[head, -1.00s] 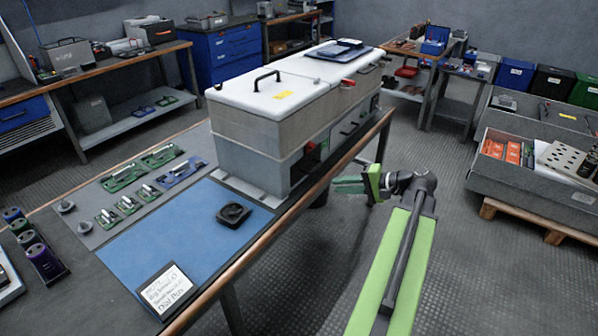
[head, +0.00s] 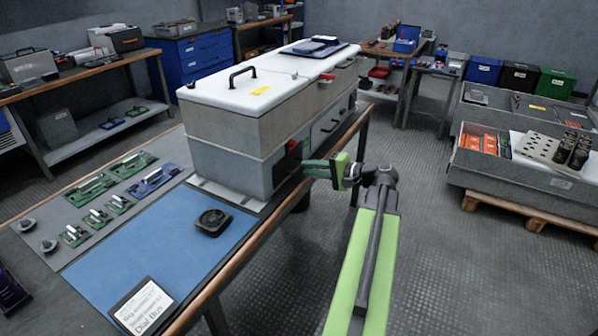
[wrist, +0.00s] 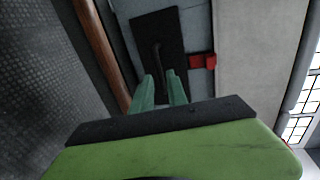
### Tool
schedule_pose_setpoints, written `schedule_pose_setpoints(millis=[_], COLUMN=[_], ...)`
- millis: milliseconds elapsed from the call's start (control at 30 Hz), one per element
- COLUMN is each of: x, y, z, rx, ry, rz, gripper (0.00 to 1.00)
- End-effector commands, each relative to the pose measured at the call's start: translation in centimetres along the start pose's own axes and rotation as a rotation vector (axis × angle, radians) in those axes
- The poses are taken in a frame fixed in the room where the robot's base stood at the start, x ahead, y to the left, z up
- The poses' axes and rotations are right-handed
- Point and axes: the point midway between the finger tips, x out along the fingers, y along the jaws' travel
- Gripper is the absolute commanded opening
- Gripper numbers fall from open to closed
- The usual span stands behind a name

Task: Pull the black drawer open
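The black drawer front (wrist: 147,32) shows in the wrist view, set in the grey cabinet wall, with a dark bar handle (wrist: 157,55) on it. My gripper (wrist: 161,80) is open, its two green fingers pointing at the drawer. The handle lies ahead in line with the gap between the fingertips; I cannot tell whether it is between them. The drawer looks shut.
A red block (wrist: 203,61) sits beside the drawer; it also shows in the head view (head: 292,146). The wooden table edge (head: 240,255) runs close below the gripper. A grey crate on a pallet (head: 515,175) stands at the right. The floor between is clear.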

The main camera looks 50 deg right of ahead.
Motion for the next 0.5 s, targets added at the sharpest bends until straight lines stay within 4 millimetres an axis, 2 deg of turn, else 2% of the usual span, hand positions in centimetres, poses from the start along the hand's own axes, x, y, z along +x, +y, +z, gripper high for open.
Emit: schedule_pose_setpoints(millis=[33, 100, 200, 500], x=[1.2, 2.5, 3.8, 4.6], y=[0.2, 0.2, 0.1, 0.0], z=[0.0, 0.0, -0.1, -0.1], rx=[-0.001, -0.001, -0.001, 0.0], ry=[-0.003, -0.002, -0.001, 0.001], rz=[0.0, 0.0, 0.0, 0.0], gripper=[0.19, 0.19, 0.19, 0.19])
